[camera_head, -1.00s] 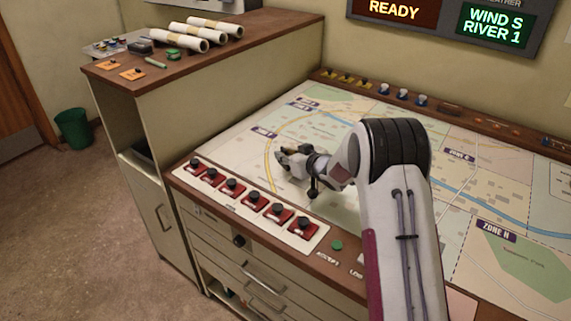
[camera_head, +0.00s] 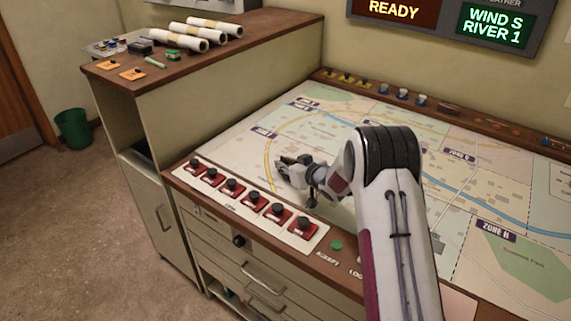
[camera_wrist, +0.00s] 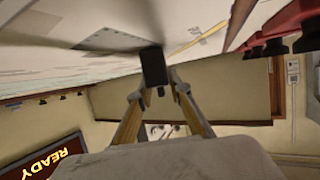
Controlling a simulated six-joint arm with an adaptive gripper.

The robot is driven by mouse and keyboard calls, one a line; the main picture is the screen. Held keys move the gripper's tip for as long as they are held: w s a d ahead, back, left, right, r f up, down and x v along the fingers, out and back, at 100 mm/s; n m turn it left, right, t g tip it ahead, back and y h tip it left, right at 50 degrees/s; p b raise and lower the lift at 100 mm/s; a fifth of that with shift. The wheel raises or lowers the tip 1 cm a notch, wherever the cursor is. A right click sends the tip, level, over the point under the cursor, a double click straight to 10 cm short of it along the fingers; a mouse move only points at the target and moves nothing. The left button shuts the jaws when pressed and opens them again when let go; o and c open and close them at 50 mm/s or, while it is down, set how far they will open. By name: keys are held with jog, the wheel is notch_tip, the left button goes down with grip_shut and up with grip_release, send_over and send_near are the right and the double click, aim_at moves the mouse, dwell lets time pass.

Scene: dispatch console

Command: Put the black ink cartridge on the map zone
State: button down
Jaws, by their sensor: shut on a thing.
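My gripper (camera_wrist: 156,86) is shut on the black ink cartridge (camera_wrist: 154,66), a small dark block held between the two fingertips in the wrist view. The map (camera_wrist: 60,40) fills the top of that view, close to the cartridge; I cannot tell whether they touch. In the head view my gripper (camera_head: 282,168) is low over the left part of the map (camera_head: 325,128), near the yellow curved line. The cartridge is hard to make out there.
A row of red-based black buttons (camera_head: 254,198) runs along the console's front left edge, near my gripper. A raised cabinet (camera_head: 215,75) stands left, with paper rolls (camera_head: 188,38) and a dark block (camera_head: 140,47) on top. Switches (camera_head: 403,94) line the back edge.

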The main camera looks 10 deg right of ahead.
jog(key=shift+f, duration=0.1)
jog(key=c, duration=1.8)
grip_release()
jog(key=shift+c, duration=0.2)
jog(key=shift+s+d+r, duration=0.2)
jog(key=shift+s+r, duration=0.2)
jog(key=shift+s, duration=0.1)
jog(key=v, duration=1)
jog(key=shift+s+d, duration=0.15)
jog(key=shift+s, duration=0.1)
jog(key=shift+s+r, duration=0.1)
